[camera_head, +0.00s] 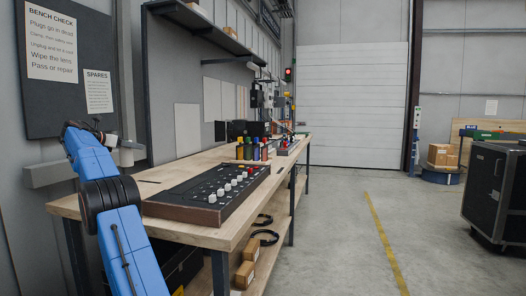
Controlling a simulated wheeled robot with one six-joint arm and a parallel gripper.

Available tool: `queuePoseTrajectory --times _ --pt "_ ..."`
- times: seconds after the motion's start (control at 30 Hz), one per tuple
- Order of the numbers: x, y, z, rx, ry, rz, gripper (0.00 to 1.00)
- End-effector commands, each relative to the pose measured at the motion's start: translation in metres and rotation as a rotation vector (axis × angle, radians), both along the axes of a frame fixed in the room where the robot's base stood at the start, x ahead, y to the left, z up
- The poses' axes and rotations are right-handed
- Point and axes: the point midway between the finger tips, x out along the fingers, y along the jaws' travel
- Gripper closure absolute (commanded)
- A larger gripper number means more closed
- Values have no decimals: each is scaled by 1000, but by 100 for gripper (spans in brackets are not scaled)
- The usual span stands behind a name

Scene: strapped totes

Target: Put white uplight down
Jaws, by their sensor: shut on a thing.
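My gripper (108,136) is the small dark end of my blue arm at the left, above the near left end of the workbench. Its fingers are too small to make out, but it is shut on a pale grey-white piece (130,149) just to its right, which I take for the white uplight. That piece is above the bench top, and its lower end is close to a grey wall rail. The wooden workbench (215,236) runs away from me along the left wall.
A dark console (180,200) with white and red knobs lies on the near bench top. Several coloured bottles (247,150) stand behind it. Small boxes (245,274) and black rings (265,237) lie on the lower shelf. A black case (492,190) stands at right. The floor between is clear.

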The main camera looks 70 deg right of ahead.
Motion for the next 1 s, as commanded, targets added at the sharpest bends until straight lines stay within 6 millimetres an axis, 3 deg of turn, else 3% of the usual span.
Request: queuePoseTrajectory --times 0.3,0.6,0.83,1.0 --pt "-4 -7 0 -1 0 -10 96" --pt "-4 -6 -43 -1 2 -11 96" --pt "-4 -6 -59 -2 -1 -11 96" --pt "-4 -6 -81 -1 1 -10 96"
